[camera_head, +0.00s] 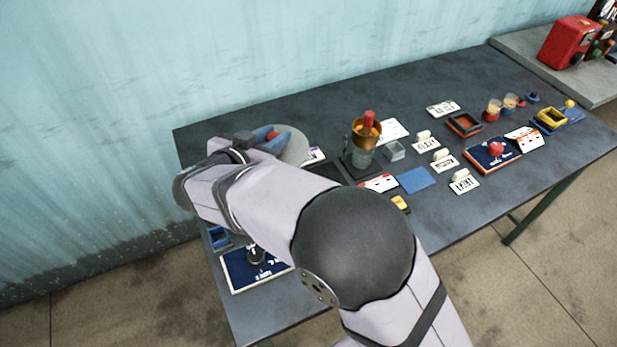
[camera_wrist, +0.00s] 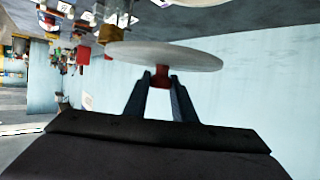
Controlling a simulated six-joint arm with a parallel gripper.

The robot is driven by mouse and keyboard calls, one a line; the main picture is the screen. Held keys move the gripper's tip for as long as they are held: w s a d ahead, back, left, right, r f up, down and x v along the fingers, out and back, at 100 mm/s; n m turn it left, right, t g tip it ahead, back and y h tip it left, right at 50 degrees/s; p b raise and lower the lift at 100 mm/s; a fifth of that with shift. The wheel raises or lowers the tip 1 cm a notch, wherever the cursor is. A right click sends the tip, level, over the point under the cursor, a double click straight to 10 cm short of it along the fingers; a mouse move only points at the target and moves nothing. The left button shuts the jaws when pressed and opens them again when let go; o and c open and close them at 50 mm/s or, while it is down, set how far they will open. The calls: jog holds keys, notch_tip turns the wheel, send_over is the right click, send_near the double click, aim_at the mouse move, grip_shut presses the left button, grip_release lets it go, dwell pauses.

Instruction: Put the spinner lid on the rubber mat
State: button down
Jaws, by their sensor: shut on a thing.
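The spinner lid is a pale grey round disc (camera_head: 293,146) with a red knob, held above the left part of the table in the head view. In the wrist view the lid (camera_wrist: 165,54) appears nearly edge-on. My gripper (camera_wrist: 161,76) is shut on its red knob; in the head view my gripper (camera_head: 267,136) is at the disc's left side, and the disc looks tilted. A dark flat patch (camera_head: 325,169) right of the lid, partly behind my arm, may be the rubber mat; I cannot tell for certain.
A decanting stand with an amber funnel (camera_head: 366,130) and glass vessel stands right of the lid. A blue board (camera_head: 250,272) lies front left. The back-left table is clear.

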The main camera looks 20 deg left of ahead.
jog(key=w+d+r+m+h+b, duration=0.1)
jog(key=w+d+r+b, duration=0.15)
jog(key=w+d, duration=0.6)
jog(key=w+d+r+m+h+b, duration=0.15)
jog(key=w+d+r, duration=0.3)
jog(key=d, duration=0.75)
jog(key=s+a+f+n+y, duration=0.4)
jog(key=a+f+n+y, duration=0.45)
jog(key=a, duration=0.35)
jog(key=shift+m+g, duration=0.3)
jog(key=shift+g, duration=0.1)
notch_tip(320, 180, down, 18)
jog(key=shift+d+f+b, duration=0.1)
jog(key=shift+f+b, duration=0.15)
jog(key=shift+b, duration=1)
jog(key=shift+f, duration=0.15)
jog(key=shift+f, duration=0.1)
jog(key=c, duration=1.5)
grip_release()
